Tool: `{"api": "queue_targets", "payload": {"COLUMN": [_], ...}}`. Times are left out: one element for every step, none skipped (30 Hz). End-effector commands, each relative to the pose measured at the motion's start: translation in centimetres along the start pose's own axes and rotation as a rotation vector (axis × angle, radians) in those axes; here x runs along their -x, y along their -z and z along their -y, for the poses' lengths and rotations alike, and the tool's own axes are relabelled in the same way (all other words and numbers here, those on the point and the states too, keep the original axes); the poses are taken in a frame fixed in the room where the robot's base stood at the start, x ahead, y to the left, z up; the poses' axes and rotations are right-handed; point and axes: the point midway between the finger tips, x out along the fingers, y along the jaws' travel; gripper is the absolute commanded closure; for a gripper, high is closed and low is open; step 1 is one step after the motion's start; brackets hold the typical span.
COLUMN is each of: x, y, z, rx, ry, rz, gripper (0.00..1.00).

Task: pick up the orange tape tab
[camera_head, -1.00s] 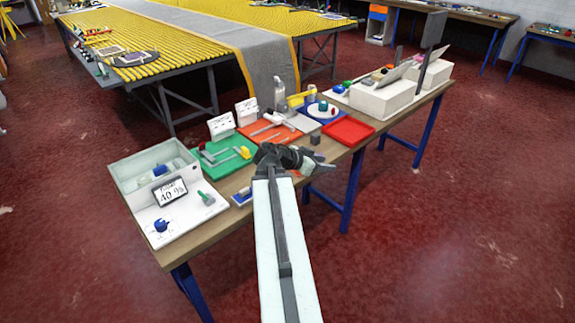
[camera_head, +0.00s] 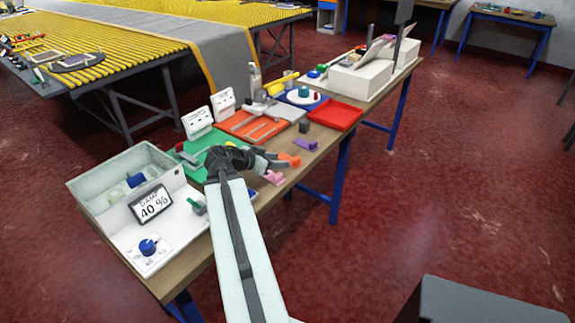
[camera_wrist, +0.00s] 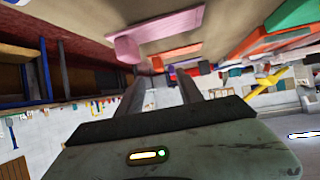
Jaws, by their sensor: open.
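The orange tape tab (camera_head: 291,159) lies on the wooden bench near its front edge, right at my gripper's tips in the head view. In the wrist view the orange tape tab (camera_wrist: 178,54) shows beyond the pink tab, just above and ahead of the fingertips. My gripper (camera_head: 279,163) is open with nothing between its fingers; in the wrist view the two fingers (camera_wrist: 162,76) stand apart. I cannot tell whether a finger touches the tab.
A pink tab (camera_head: 273,177) lies nearer than the orange one, a purple tab (camera_head: 306,144) farther along. A white box with a damp sign (camera_head: 150,204) stands left.

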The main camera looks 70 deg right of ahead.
Motion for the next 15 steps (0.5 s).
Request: {"api": "queue_targets", "payload": {"x": [-0.1, -0.4, -0.8, -1.2, -1.7, -2.2, -2.5, -2.7, -2.7, -2.7, -2.8, -3.1, -3.4, -3.8, -4.4], "y": [0.1, 0.0, 0.0, -0.1, -0.1, -0.1, -0.1, 0.0, 0.1, 0.1, 0.1, 0.1, 0.1, 0.1, 0.1], "z": [0.0, 0.0, 0.0, 0.0, 0.0, 0.0, 0.0, 0.0, 0.0, 0.0, -0.1, -0.1, -0.1, -0.1, -0.1], "rx": [0.000, -0.001, -0.001, -0.002, -0.002, -0.002, -0.002, -0.001, -0.001, 0.000, 0.000, -0.001, -0.001, -0.002, -0.002], "ry": [-0.001, -0.001, -0.002, -0.003, -0.004, -0.003, -0.002, -0.002, -0.001, -0.001, -0.001, -0.002, -0.002, -0.003, -0.003], "rz": [0.000, 0.000, 0.000, 0.000, 0.001, 0.001, 0.001, 0.001, 0.001, 0.000, 0.000, 0.001, 0.001, 0.001, 0.001], "gripper": [0.56, 0.56, 0.56, 0.56, 0.56, 0.56, 0.56, 0.56, 0.56, 0.56, 0.56, 0.56, 0.56, 0.56, 0.56]}}
